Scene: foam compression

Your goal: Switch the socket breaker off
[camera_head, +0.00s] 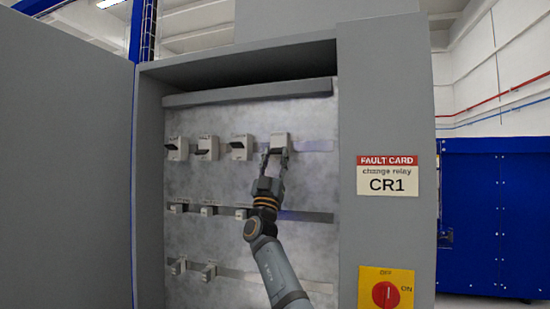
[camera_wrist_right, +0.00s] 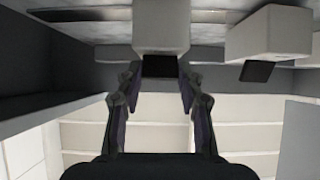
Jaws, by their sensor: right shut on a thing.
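The top row inside the cabinet holds several white breakers with black toggles. My right gripper (camera_head: 274,158) is at the rightmost one, a breaker (camera_head: 280,138) whose label is too small to read. In the right wrist view, the gripper's two fingers (camera_wrist_right: 160,82) stand on either side of this breaker's black toggle (camera_wrist_right: 161,67), shut on it. The breaker's white body (camera_wrist_right: 161,25) is just beyond the fingertips. A neighbouring breaker (camera_wrist_right: 268,36) with a black toggle stands beside it. I cannot tell from the labels which one is the socket breaker. My left gripper is not in view.
A grey cabinet frame (camera_head: 385,110) and an open door (camera_head: 65,160) flank the panel. Lower rows hold smaller devices (camera_head: 178,208). A fault card (camera_head: 387,176) reads "change relay CR1". A red rotary switch (camera_head: 385,294) on a yellow plate is below it.

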